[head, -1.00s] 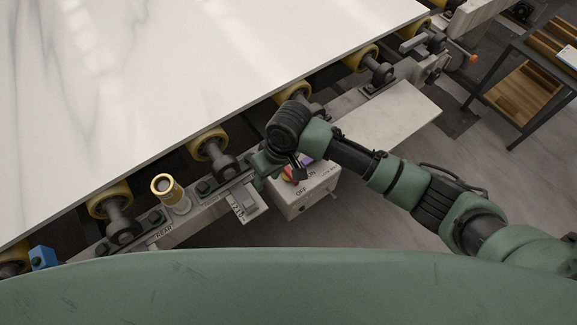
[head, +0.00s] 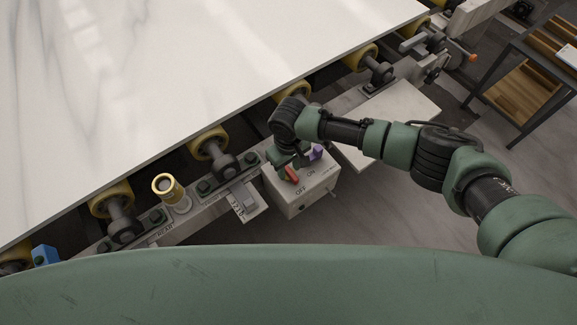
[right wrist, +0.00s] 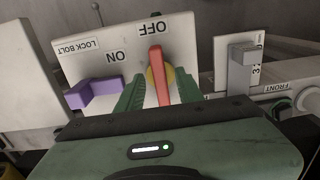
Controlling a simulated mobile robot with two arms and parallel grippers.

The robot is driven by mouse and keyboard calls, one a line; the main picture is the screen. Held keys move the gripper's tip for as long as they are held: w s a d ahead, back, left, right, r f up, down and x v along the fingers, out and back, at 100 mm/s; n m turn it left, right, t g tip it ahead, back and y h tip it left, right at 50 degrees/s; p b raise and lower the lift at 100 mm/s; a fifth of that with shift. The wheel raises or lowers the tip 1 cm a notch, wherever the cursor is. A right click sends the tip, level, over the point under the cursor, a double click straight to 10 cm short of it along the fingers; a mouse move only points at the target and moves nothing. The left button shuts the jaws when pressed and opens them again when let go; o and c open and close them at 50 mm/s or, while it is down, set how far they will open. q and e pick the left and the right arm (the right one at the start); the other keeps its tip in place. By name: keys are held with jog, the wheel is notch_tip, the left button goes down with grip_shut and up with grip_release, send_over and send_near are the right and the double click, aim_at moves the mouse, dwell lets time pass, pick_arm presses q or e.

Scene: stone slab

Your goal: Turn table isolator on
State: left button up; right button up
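The isolator box (head: 315,185) is a pale box with ON and OFF labels at the edge of the slab table. Its red handle (head: 292,175) sits on a yellow disc and points toward the OFF label; the handle also shows in the right wrist view (right wrist: 160,78). My right gripper (right wrist: 158,90) is open, with one green finger on each side of the red handle and small gaps to it. In the head view the right gripper (head: 290,160) is over the box and partly hidden by its own wrist. My left gripper is not in view.
A purple lock bolt (right wrist: 93,93) is beside the handle, close to one finger. A grey lever on a numbered plate (head: 249,201) and a brass-topped post (head: 167,187) stand along the rail. The white slab (head: 180,80) lies on yellow rollers just behind my right wrist.

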jog(key=shift+c, duration=0.3)
grip_shut()
jog(key=shift+n, duration=0.3)
jog(key=n, duration=0.3)
jog(key=shift+n, duration=0.4)
jog(key=n, duration=0.4)
jog(key=shift+p, duration=0.35)
jog(key=n, duration=0.5)
jog(key=shift+n, duration=2.2)
